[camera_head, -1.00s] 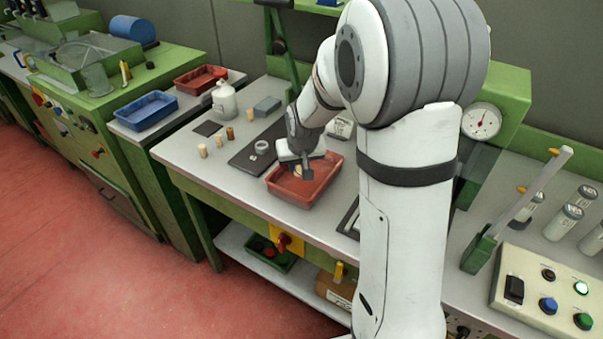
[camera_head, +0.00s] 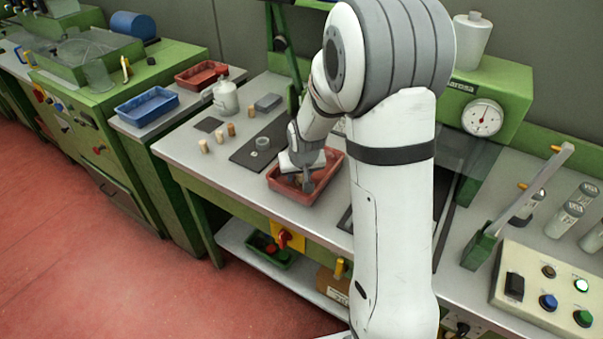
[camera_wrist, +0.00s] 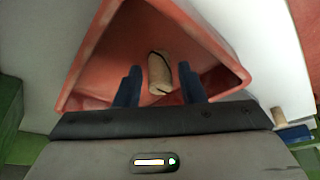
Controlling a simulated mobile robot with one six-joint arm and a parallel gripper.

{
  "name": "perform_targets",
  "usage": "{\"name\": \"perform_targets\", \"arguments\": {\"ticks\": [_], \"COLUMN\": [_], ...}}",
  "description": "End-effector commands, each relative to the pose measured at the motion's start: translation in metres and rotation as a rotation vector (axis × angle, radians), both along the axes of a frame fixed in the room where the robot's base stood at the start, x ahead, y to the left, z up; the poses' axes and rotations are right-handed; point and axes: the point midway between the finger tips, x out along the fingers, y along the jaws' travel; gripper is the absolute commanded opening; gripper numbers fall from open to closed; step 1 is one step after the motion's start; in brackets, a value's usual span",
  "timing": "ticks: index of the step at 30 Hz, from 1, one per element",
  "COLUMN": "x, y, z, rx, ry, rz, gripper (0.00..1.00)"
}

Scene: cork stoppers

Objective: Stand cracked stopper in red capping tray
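A light cork stopper (camera_wrist: 160,72) with a dark crack line along it is inside the red capping tray (camera_wrist: 228,50) in the wrist view. I cannot tell for certain whether it stands upright or leans. My gripper (camera_wrist: 160,68) has its two dark fingers on either side of the stopper, with a narrow gap on each side, so it is open around it. In the head view the red tray (camera_head: 287,191) sits on the grey bench and my gripper (camera_head: 306,184) reaches down into it. The stopper there is mostly hidden by the gripper.
Several corks, one nearest the bench edge (camera_head: 203,146), stand left of a dark mat (camera_head: 247,155) holding a small clear ring-like vessel (camera_head: 262,143).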

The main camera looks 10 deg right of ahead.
Motion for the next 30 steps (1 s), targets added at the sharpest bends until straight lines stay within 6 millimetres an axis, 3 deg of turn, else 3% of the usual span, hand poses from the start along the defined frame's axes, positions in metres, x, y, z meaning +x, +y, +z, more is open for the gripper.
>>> {"name": "perform_targets", "arguments": {"ticks": [9, 14, 30], "x": [0.0, -0.003, -0.04], "y": [0.0, -0.001, -0.001], "z": [0.001, 0.011, 0.101], "rx": [0.0, 0.0, 0.001], "ry": [0.0, -0.002, -0.003], "rz": [-0.001, -0.001, -0.002], "gripper": [0.42, 0.42, 0.42]}}
